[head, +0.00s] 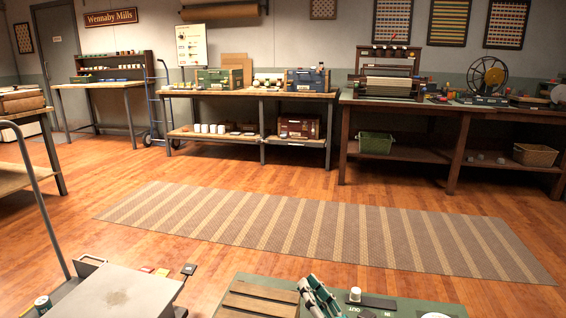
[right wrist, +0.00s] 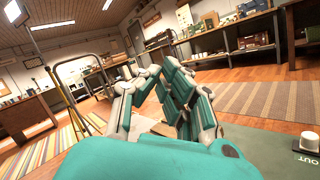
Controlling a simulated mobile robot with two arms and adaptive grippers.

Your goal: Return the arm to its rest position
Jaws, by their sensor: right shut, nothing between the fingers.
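My right gripper (head: 311,288) shows at the bottom centre of the head view, over the green board (head: 408,303) and beside the slatted wooden tray (head: 255,300). In the right wrist view its teal and grey fingers (right wrist: 158,72) come together at the tips. It is shut and holds nothing. The rest of the right arm is hidden below the head view's edge. My left gripper is in neither view.
A white knob (head: 355,294) stands on the board near the gripper. A grey flat top (head: 116,297) lies to the left. Beyond are open wooden floor, a striped rug (head: 330,230), a middle workbench (head: 262,94) and a right workbench (head: 455,112).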

